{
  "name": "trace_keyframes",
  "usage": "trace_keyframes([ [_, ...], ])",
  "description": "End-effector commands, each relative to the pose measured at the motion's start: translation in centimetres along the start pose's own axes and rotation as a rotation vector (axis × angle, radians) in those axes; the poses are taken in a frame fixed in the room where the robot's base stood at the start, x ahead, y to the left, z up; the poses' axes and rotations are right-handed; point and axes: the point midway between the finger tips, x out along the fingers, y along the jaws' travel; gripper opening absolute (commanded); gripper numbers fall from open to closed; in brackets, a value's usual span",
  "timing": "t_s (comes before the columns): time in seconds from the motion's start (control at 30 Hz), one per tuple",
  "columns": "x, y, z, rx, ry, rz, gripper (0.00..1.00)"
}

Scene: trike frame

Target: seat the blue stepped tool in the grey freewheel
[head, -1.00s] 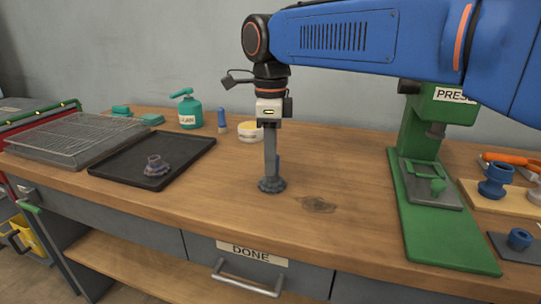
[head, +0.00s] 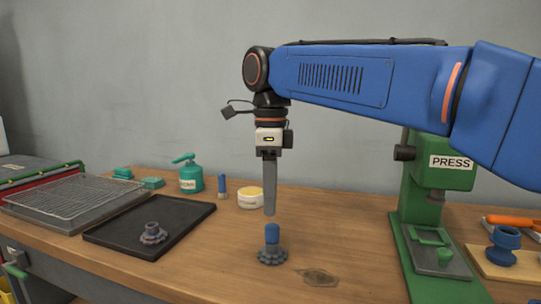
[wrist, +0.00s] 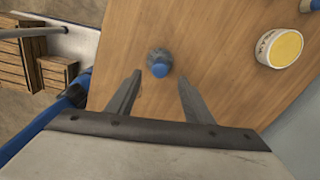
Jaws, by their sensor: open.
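The blue stepped tool (head: 272,234) stands upright at the centre of the grey freewheel (head: 272,257), which lies flat on the wooden bench. The tool's lower part is hidden inside the freewheel. In the wrist view, the blue top of the tool (wrist: 160,70) shows between and beyond the fingertips, with the freewheel (wrist: 158,55) around it. My gripper (head: 270,213) is open and empty, pointing down a little above the tool, apart from it.
A black tray (head: 190,222) with another grey toothed part (head: 152,234) is at left. A green press (head: 430,200) stands at right. A white tub (head: 250,198), teal can (head: 190,176) and small blue-topped item (head: 222,187) are behind. Bench around the freewheel is clear.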

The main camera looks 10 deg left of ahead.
Motion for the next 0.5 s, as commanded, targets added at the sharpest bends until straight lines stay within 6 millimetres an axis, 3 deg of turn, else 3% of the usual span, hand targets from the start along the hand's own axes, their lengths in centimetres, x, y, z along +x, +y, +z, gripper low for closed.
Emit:
trace_keyframes([
  [0.3,-6.1,-0.1,0.1,0.000,-0.001,-0.002,0.47],
  [0.5,-8.3,-0.1,0.1,0.000,0.000,0.000,0.47],
])
